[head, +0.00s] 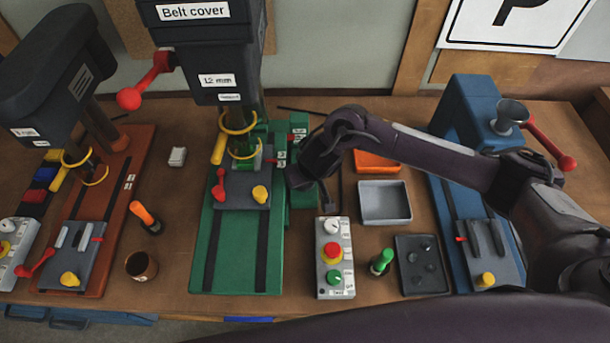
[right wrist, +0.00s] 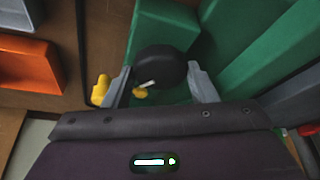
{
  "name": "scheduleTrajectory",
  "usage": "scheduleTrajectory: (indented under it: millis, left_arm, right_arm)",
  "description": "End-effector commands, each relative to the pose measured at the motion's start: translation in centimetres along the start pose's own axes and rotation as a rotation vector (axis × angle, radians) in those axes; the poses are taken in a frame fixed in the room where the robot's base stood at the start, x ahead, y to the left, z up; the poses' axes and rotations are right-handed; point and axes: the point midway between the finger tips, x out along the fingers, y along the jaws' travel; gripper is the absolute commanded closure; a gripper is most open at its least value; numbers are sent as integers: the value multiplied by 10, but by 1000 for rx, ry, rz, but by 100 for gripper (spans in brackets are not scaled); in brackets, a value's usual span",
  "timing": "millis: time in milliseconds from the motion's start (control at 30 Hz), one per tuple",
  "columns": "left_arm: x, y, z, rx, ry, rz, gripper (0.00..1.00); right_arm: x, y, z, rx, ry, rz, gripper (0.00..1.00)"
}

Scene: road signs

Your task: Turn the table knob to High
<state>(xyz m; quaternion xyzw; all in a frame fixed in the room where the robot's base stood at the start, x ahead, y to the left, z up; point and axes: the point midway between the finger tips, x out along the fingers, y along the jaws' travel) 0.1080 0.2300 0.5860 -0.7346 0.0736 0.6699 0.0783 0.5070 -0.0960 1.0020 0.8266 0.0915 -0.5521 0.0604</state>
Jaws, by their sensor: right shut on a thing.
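A round black knob (right wrist: 163,65) with a white pointer line sits against a green machine part in the right wrist view. My right gripper (right wrist: 161,82) has one finger on each side of the knob and is shut on it. In the head view my right gripper (head: 298,178) is at the right side of the green drill press (head: 245,235), beside small white labels with red marks (head: 281,156). The knob is hidden there by the gripper, and the labels are too small to read. My left gripper is not in view.
A control box (head: 334,258) with red and green buttons stands in front of the gripper. A grey tray (head: 385,202), an orange tray (head: 378,161) and a green-handled tool (head: 381,262) lie right of it. A blue machine (head: 470,115) stands behind my right arm.

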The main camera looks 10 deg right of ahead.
Motion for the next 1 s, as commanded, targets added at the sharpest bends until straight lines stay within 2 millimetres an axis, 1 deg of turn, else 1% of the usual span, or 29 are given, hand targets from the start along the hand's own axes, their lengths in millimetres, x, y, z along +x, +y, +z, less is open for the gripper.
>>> scheduleTrajectory:
  millis: [33,500,533,700,1000]
  left_arm:
    - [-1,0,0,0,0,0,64]
    - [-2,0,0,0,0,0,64]
    - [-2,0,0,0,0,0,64]
    - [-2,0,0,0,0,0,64]
    - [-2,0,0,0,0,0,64]
  right_arm:
    - [-1,0,-3,7,6,-1,71]
    - [-2,0,-4,14,8,3,71]
    - [-2,0,-4,14,8,3,47]
    - [-1,-1,-3,12,6,2,26]
    - [0,-4,0,7,1,-4,26]
